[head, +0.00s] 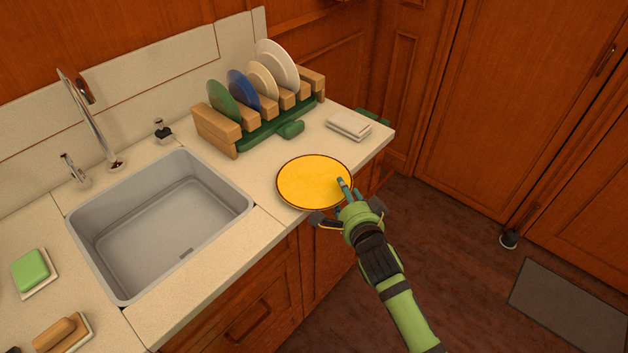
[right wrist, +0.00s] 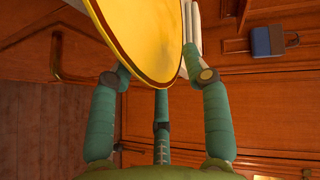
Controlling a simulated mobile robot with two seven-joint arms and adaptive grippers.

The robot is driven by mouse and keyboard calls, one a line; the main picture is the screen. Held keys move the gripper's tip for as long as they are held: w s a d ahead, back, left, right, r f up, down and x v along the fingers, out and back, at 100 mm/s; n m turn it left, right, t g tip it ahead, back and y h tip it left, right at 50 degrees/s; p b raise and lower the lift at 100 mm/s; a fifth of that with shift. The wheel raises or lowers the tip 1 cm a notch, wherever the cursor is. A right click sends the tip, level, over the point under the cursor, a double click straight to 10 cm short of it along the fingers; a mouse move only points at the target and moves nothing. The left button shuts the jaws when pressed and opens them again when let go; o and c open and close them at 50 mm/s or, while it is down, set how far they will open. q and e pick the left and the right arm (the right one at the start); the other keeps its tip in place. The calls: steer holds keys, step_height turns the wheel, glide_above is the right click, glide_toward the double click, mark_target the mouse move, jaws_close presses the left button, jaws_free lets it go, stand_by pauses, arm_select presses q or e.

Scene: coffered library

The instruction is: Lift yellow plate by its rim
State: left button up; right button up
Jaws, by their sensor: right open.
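The yellow plate (head: 310,181) is round with a dark rim line. It lies at the front edge of the counter, right of the sink. My right gripper (head: 346,202) is at its near right rim, open, with one finger reaching over the plate in the head view. In the right wrist view the plate (right wrist: 143,38) comes in between the spread green fingers of the right gripper (right wrist: 161,80). I cannot tell whether any finger touches the rim. My left gripper is not in view.
A wooden dish rack (head: 218,128) with green, blue, cream and white plates stands behind the plate. A folded white cloth (head: 349,125) lies at the back right. The grey sink (head: 165,225) is left. A green sponge (head: 31,267) lies far left.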

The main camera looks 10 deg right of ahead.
steer(key=shift+s, duration=0.1)
jaws_close()
steer(key=shift+r, duration=0.2)
